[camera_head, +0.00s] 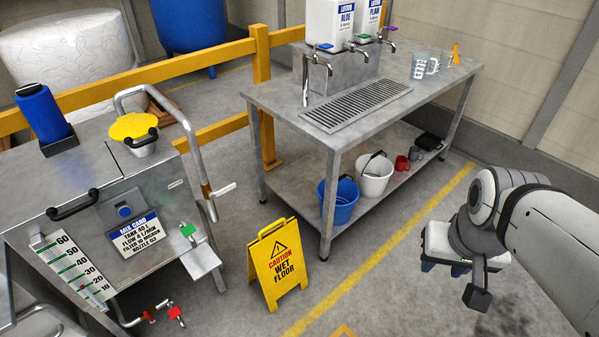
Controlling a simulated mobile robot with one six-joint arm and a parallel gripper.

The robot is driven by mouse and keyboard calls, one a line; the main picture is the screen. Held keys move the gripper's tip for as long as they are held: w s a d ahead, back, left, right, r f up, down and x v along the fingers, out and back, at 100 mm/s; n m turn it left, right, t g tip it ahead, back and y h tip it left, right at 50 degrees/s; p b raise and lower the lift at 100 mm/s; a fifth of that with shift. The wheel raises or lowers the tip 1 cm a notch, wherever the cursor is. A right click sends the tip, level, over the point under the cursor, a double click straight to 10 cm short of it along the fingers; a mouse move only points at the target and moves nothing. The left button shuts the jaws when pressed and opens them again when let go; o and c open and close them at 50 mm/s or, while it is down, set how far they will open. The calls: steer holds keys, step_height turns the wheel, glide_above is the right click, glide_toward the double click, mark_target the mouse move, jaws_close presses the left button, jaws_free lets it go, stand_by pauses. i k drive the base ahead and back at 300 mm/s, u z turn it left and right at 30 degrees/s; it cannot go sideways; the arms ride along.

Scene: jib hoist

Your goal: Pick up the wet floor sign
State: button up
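The yellow wet floor sign (278,264) stands upright on the concrete floor in the middle of the view. It reads "CAUTION WET FLOOR" and has a handle slot at its top. My gripper (446,264) is at the right, on the end of my arm, well apart from the sign. Its dark fingertips are partly hidden under its white body, and I cannot tell whether they are open or shut. I see nothing held in it.
A steel table (272,101) stands behind the sign, with a blue bucket (338,203) and a white bucket (374,177) on its lower shelf. A steel mixing cabinet (88,192) with a protruding bracket (203,262) stands left of the sign. The floor between sign and gripper looks clear.

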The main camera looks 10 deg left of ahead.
mark_target(276, 256)
steer(key=u, duration=0.75)
steer(key=i, duration=1.35)
steer(key=u, duration=0.85)
steer(key=k, duration=0.7)
steer(key=u, duration=0.2)
steer(key=i, duration=0.75)
